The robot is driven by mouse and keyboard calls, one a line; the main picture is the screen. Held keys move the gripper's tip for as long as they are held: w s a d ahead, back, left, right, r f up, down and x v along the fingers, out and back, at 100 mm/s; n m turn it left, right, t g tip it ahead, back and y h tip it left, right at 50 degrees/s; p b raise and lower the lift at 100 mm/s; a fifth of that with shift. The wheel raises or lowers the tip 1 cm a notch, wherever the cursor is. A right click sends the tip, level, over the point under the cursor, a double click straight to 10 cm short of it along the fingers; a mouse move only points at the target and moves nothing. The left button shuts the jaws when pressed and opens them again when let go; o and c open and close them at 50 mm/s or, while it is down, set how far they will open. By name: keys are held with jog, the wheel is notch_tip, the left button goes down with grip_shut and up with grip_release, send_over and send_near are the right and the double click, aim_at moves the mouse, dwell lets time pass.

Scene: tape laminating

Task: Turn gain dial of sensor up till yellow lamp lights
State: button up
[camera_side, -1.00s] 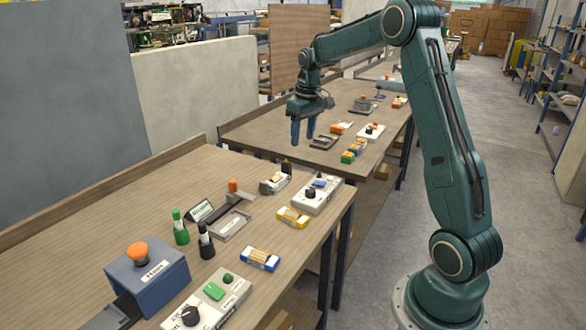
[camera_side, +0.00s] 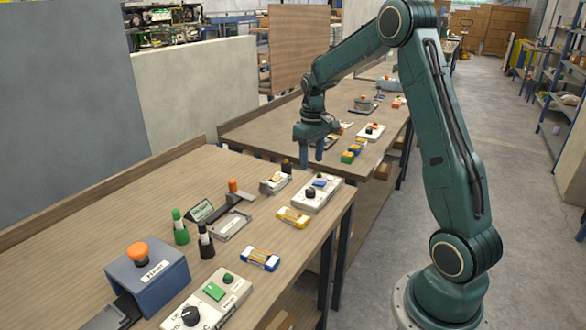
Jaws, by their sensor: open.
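My gripper (camera_side: 312,154) points down with its two fingers apart and nothing between them. It hangs beyond the white box (camera_side: 324,189) in the picture, which has a black dial (camera_side: 310,193) and a blue part on top. A second pale box (camera_side: 231,294) at the front has a larger black dial (camera_side: 190,316) and green buttons. I cannot tell which box is the sensor. A yellow and white block (camera_side: 292,217) lies by the first box. No lit yellow lamp can be made out.
A blue box with an orange button (camera_side: 138,253) stands at the front left. Green (camera_side: 180,230) and black (camera_side: 205,243) bottles stand behind it. A blue and yellow block (camera_side: 260,259) lies near the table's right edge. The table's (camera_side: 110,218) back left is clear.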

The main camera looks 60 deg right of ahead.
aim_at(311, 189)
notch_tip(311, 189, down, 10)
jog(key=shift+r, duration=0.1)
dwell(0.4)
jog(key=c, duration=1)
